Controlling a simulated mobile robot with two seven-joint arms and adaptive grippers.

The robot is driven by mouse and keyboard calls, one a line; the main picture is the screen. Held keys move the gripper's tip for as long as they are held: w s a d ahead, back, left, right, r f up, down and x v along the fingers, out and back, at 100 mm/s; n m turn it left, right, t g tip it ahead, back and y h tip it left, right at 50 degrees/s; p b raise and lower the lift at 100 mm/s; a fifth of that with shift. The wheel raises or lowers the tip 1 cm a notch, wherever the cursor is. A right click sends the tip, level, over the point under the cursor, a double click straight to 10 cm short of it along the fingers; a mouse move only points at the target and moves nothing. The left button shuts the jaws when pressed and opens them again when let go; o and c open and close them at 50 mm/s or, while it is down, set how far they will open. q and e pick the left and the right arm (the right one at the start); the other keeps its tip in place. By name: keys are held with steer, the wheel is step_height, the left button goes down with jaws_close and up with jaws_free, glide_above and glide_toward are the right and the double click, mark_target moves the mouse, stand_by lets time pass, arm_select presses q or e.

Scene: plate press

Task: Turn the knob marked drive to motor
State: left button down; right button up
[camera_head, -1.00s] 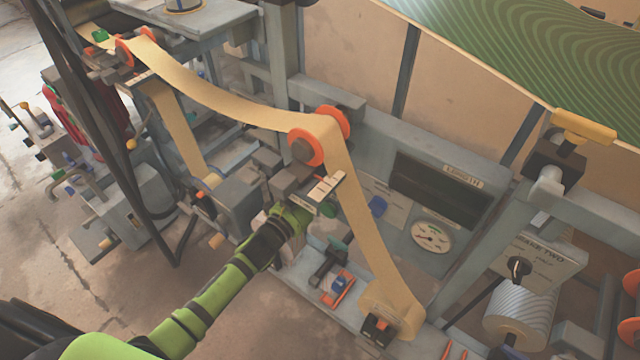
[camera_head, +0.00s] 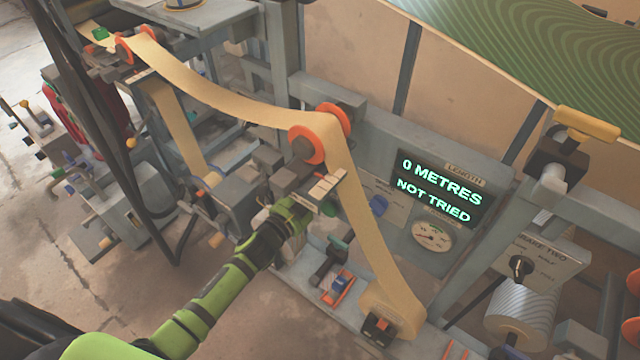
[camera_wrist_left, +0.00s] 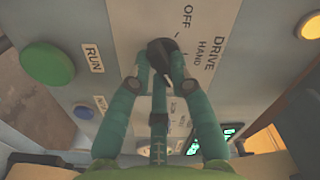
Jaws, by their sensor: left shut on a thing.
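The dark drive knob (camera_wrist_left: 161,46) sits on a pale panel in the left wrist view, beside the words DRIVE, OFF and HAND. My left gripper (camera_wrist_left: 162,68) is shut on this knob, with a green finger on each side. The fingers cover the lower part of the knob and panel, so a motor mark cannot be read and the pointer's direction is unclear. In the head view my left gripper (camera_head: 303,208) reaches the machine beside the paper strip, and the knob is hidden there. My right gripper is not in view.
A green button (camera_wrist_left: 47,64) by the word RUN is left of the knob, with a yellow one (camera_wrist_left: 312,22) at far right. A lit display (camera_head: 437,190) reads 0 METRES, NOT TRIED, above a round gauge (camera_head: 431,235). A paper strip (camera_head: 362,215) hangs close to my gripper.

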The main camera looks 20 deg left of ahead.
arm_select(q)
steer(key=c, duration=1.1)
jaws_free()
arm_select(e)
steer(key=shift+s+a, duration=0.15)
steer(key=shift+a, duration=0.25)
arm_select(q)
steer(key=v, duration=1.2)
steer(key=shift+r, duration=0.1)
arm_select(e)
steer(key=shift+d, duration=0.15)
